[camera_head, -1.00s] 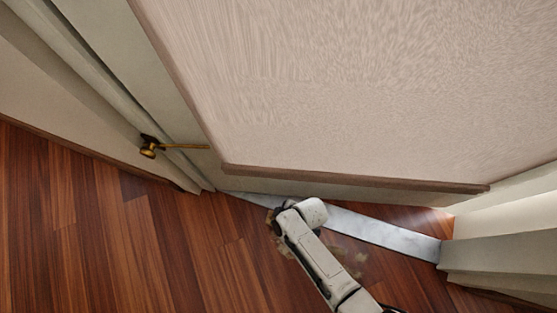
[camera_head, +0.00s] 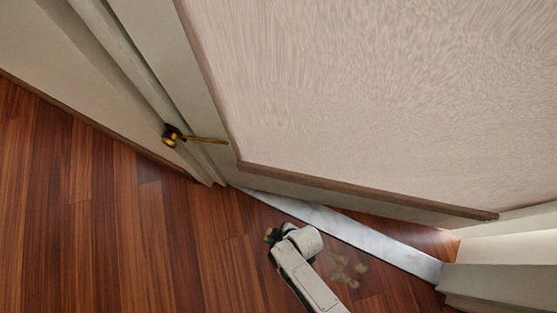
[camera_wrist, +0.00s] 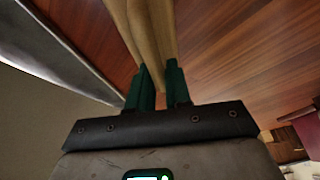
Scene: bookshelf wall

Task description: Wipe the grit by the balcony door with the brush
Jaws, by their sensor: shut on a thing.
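In the wrist view, my gripper (camera_wrist: 158,85) has its green fingers shut on the light wooden handle of the brush (camera_wrist: 150,30). The brush's far end runs out of the top of that view, so its bristles are hidden. In the head view, my arm's end is low over the floor, left of a patch of tan grit (camera_head: 346,268). The grit lies on the wood floor before the balcony door (camera_head: 370,110). My arm covers part of the floor beside the grit. Whether the brush touches the floor cannot be told.
A pale marble threshold (camera_head: 350,231) runs along the foot of the door. A brass handle (camera_head: 171,137) sticks out at the left door frame. A pale wall edge (camera_head: 490,282) stands at the right. The wood floor (camera_head: 90,230) at the left is clear.

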